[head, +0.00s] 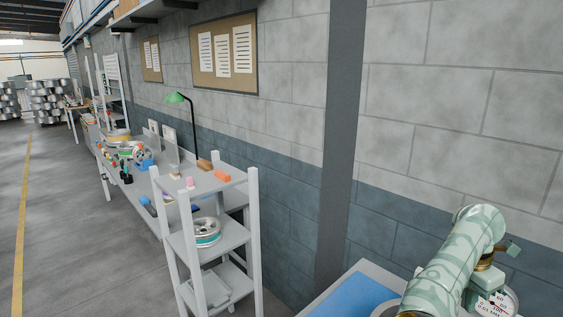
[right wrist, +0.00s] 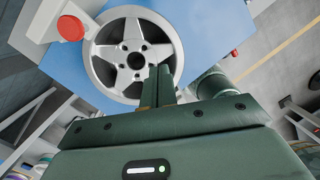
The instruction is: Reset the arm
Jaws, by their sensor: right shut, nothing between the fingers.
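My right gripper (right wrist: 160,72) shows in the right wrist view. Its two dark fingers are shut together with nothing between them. The fingertips overlap the lower right part of a silver five-spoke wheel (right wrist: 109,51) in the picture; I cannot tell whether they touch it. The wheel lies on a blue mat (right wrist: 205,30). In the head view the right gripper's fingers cannot be made out. My left gripper is in neither view.
In the head view, a bench with a blue mat (head: 350,302) is at the lower right, near a round white dial (head: 497,303). A grey shelf rack (head: 253,225) stands left of a wall pillar (head: 343,130). The floor (head: 75,215) at the left is clear.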

